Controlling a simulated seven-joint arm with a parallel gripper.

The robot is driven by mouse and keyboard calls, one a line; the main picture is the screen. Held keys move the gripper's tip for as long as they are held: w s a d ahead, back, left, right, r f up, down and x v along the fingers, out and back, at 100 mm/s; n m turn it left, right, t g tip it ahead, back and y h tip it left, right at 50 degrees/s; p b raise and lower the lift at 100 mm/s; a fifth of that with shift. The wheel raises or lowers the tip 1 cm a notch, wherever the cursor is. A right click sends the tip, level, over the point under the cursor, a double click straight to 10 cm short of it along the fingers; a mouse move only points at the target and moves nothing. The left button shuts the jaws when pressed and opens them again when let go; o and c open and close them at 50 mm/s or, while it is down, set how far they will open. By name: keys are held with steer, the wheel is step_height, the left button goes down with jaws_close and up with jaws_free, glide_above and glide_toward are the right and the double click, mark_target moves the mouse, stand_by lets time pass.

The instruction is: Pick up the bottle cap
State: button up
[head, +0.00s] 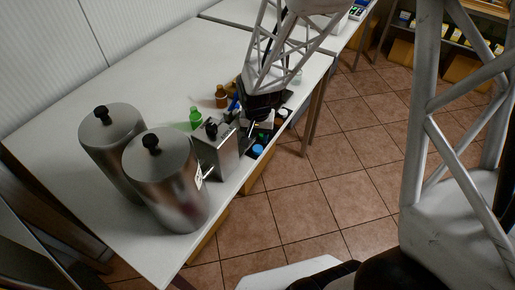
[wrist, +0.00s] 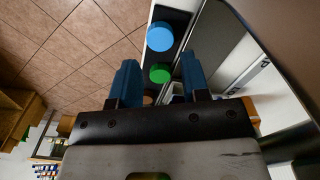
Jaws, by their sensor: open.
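In the wrist view a round green cap (wrist: 160,73) shows between my gripper's blue fingertips (wrist: 158,68). A larger round blue cap (wrist: 160,37) lies just beyond it; both are on a dark narrow surface. The fingers are apart with nothing held between them. In the head view the blue cap (head: 257,149) and the green cap (head: 263,137) show near the table's front edge, below my dark gripper (head: 260,112). Its fingertips are hard to make out there. I cannot tell which cap the task means, nor the exact height of the fingers above them.
A metal box (head: 218,157) stands close left of the caps. Two lidded steel canisters (head: 170,190) (head: 112,145) stand further left. A green bottle (head: 196,119) and a brown bottle (head: 221,98) stand behind. The white table (head: 150,80) is clear at the back; tiled floor lies right.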

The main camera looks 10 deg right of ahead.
mark_target(257, 149)
steer(key=shift+f, duration=0.4)
steer(key=shift+f, duration=2.6)
steer(key=c, duration=0.5)
